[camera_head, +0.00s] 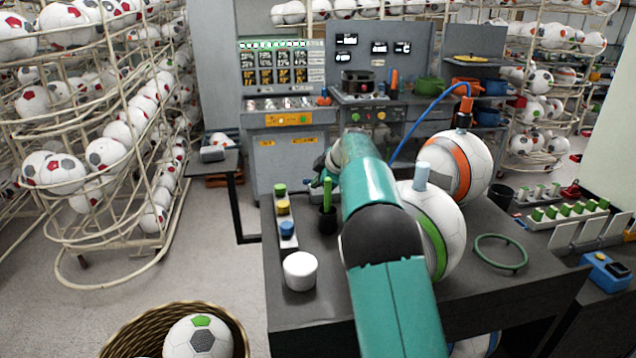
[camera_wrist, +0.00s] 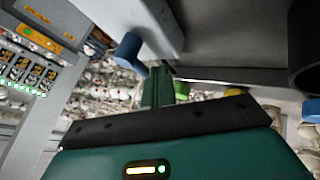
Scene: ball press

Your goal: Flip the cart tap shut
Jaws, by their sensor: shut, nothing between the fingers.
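A blue lever with a rounded end (camera_wrist: 130,48), which looks like the tap, stands out from a grey panel edge (camera_wrist: 160,22) in the wrist view. My gripper (camera_wrist: 160,75) has its green fingers shut and empty, just right of the blue lever's lower end. I cannot tell whether they touch. In the head view my arm reaches over the dark cart table (camera_head: 300,318) to its far edge, and it hides much of that edge. My gripper (camera_head: 322,163) shows only in small part there, so the tap's position is unclear in that view.
A white ball with a green band (camera_head: 440,235) and one with an orange band (camera_head: 465,160) stand right of my arm. A black cup (camera_head: 327,222), a white tub (camera_head: 300,271) and a button strip (camera_head: 285,235) stand left. A wicker basket (camera_head: 232,320) is on the floor.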

